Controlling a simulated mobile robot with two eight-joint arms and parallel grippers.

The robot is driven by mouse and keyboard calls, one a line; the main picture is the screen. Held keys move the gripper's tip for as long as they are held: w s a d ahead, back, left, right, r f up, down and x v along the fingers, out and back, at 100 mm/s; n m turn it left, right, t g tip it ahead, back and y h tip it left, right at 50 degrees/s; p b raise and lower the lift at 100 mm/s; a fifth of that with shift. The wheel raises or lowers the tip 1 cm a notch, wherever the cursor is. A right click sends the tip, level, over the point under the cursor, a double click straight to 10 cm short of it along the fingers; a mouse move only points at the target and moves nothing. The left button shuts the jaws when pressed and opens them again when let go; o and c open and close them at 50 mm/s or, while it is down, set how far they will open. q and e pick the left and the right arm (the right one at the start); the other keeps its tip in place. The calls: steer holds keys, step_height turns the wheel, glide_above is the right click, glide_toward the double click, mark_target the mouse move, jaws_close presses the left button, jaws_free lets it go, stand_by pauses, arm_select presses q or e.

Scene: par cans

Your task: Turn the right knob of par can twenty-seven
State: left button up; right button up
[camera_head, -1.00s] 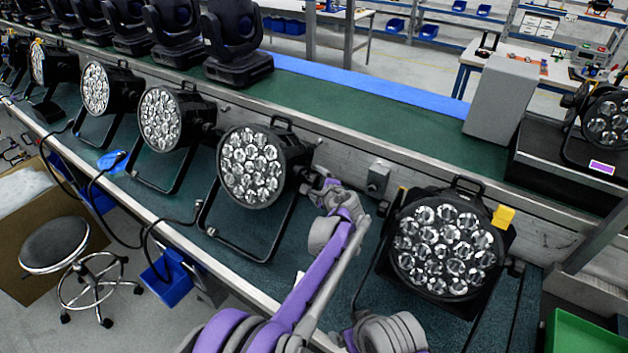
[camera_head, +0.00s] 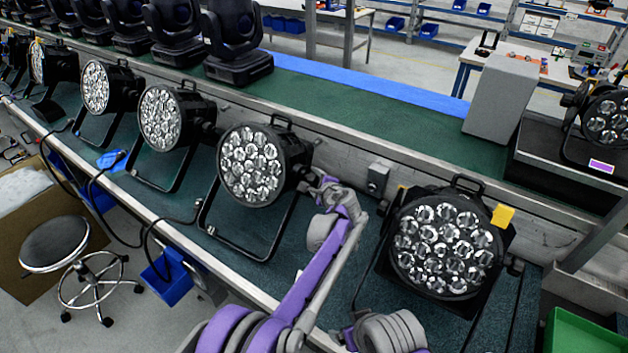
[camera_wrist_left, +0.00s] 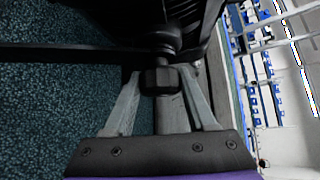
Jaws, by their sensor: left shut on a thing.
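A black par can (camera_head: 250,165) with a face of clear round lenses stands on the dark green bench, tilted in its bracket; no number on it is readable. My left gripper (camera_head: 312,183) is at its right side, reached by the purple and grey arm. In the left wrist view, the dark knob (camera_wrist_left: 161,80) sits between the two grey fingers of my left gripper (camera_wrist_left: 160,85), which is shut on it, beside the bracket and can body. My right gripper is not seen.
Another par can (camera_head: 445,243) with a yellow tag stands close to the right of my left arm. More par cans (camera_head: 165,118) line the bench to the left. A small grey box (camera_head: 378,178) is on the metal rail behind my gripper.

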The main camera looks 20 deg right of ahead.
arm_select(q)
steer(key=shift+n+t, duration=0.5)
steer(key=shift+t, duration=0.1)
steer(key=shift+n+t+h, duration=0.4)
steer(key=shift+t+h, duration=0.1)
steer(key=shift+n+t+p, duration=0.65)
steer(key=shift+n+t, duration=0.45)
steer(key=shift+t, duration=0.1)
steer(key=o, duration=1.4)
steer(key=shift+s+f, duration=0.1)
